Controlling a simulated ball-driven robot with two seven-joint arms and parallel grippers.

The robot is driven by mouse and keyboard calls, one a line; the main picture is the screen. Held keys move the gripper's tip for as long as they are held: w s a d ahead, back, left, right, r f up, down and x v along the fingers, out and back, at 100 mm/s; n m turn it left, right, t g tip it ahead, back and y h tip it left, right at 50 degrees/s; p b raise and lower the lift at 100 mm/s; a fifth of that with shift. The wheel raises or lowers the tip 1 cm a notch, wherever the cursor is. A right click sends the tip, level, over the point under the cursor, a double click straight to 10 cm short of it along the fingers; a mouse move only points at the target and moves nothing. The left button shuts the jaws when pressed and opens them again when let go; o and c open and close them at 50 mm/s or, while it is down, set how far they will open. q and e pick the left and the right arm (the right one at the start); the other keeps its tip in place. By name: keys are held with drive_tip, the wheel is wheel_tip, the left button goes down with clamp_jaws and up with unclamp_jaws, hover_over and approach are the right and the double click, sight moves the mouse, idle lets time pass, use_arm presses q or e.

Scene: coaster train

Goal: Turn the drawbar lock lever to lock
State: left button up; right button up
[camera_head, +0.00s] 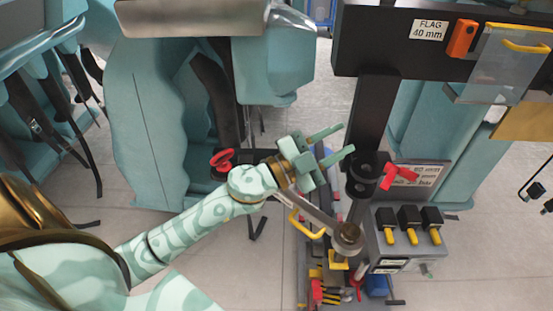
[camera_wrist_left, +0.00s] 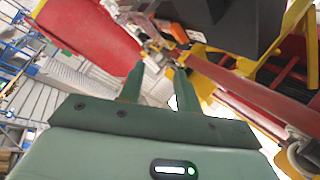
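My left gripper (camera_head: 333,144) reaches in from the left, its two green fingers apart with nothing between them. It also shows open and empty in the left wrist view (camera_wrist_left: 160,88). In the head view a red lever (camera_head: 399,176) sits right of the gripper, by a black cylindrical fitting (camera_head: 361,175) at the foot of a dark post. A second red handle (camera_head: 222,160) stands left of the gripper, near the seats. I cannot tell for certain which one is the drawbar lock lever. The gripper touches neither. My right gripper is not in view.
A grey box with black, yellow-tipped switches (camera_head: 410,222) stands at the lower right, below a label plate (camera_head: 415,178). A yellow handle (camera_head: 304,224) lies below my wrist. A dark beam (camera_head: 380,45) crosses the upper right. Teal train seats (camera_head: 145,125) fill the left.

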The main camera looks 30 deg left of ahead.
use_arm(q)
wheel_tip(320, 180, down, 4)
drive_tip(key=d+m+g+h, duration=0.1)
drive_tip(key=m+g+h, duration=0.1)
drive_tip(key=m+g, duration=0.8)
drive_tip(key=a+n+g+y, duration=0.2)
drive_tip(key=a+n+y, duration=0.1)
drive_tip(key=a, duration=0.2)
drive_tip(key=a+f+n+g+y, duration=0.1)
drive_tip(key=a+n+g+y, duration=0.1)
drive_tip(key=a, duration=0.4)
drive_tip(key=a+n+g+y, duration=0.3)
drive_tip(key=a+n+y, duration=0.1)
drive_tip(key=a+n, duration=0.1)
drive_tip(key=shift+s+a+f, duration=0.15)
drive_tip(key=shift+s+a, duration=0.15)
drive_tip(key=shift+s, duration=0.1)
drive_tip(key=shift+s+a+n, duration=0.1)
drive_tip(key=shift+a+n, duration=0.2)
drive_tip(key=shift+n, duration=0.2)
drive_tip(key=x, duration=0.7)
drive_tip(key=shift+f, duration=0.2)
clamp_jaws()
